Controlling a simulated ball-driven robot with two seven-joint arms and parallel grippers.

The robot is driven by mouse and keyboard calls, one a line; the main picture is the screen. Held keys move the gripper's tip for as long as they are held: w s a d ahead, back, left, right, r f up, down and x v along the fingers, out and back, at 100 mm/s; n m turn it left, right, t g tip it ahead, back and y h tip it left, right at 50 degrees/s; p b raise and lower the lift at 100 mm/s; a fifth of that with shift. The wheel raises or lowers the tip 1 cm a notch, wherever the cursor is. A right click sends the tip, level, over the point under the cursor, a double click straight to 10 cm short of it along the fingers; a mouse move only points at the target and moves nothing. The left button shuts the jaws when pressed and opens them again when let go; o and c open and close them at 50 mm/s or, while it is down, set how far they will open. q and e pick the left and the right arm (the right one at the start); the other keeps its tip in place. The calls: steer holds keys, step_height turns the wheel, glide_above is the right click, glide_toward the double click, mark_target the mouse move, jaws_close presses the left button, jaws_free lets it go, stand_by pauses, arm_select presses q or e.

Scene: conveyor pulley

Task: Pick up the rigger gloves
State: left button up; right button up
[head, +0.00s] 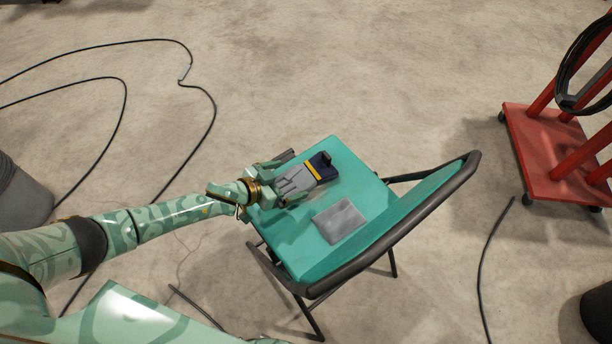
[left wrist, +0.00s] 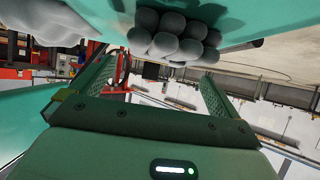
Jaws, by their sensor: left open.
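The rigger gloves (head: 297,180), grey with a yellow band and a dark navy cuff, lie on the teal seat of a folding chair (head: 350,165). Their grey fingers point toward my left gripper (head: 277,181), which is open at the seat's left edge, its two fingers on either side of the glove fingers. In the left wrist view, rounded grey glove fingertips (left wrist: 175,38) show at the top, just past my open left gripper (left wrist: 158,78). I cannot tell whether the jaws touch them. My right gripper is out of view.
A flat grey item (head: 340,220) lies on the seat near the black-framed backrest (head: 405,220). A red wheeled stand (head: 545,150) with a coiled black hose is at the right. Black cables (head: 125,95) cross the concrete floor at left. Open floor lies behind the chair.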

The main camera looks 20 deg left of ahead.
mark_target(301, 176)
arm_select(q)
steer(key=b+x, duration=0.1)
steer(key=x, duration=0.1)
steer(key=b+x, duration=0.2)
steer(key=shift+w+d+f, duration=0.15)
steer(key=shift+f, duration=0.3)
steer(key=shift+w+d, duration=0.15)
steer(key=shift+w, duration=0.15)
steer(key=shift+r, duration=0.15)
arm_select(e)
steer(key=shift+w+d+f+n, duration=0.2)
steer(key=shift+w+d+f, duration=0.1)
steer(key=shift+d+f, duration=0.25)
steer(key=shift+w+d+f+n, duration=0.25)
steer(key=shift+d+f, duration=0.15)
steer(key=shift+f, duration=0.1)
arm_select(q)
steer(key=c, duration=0.9)
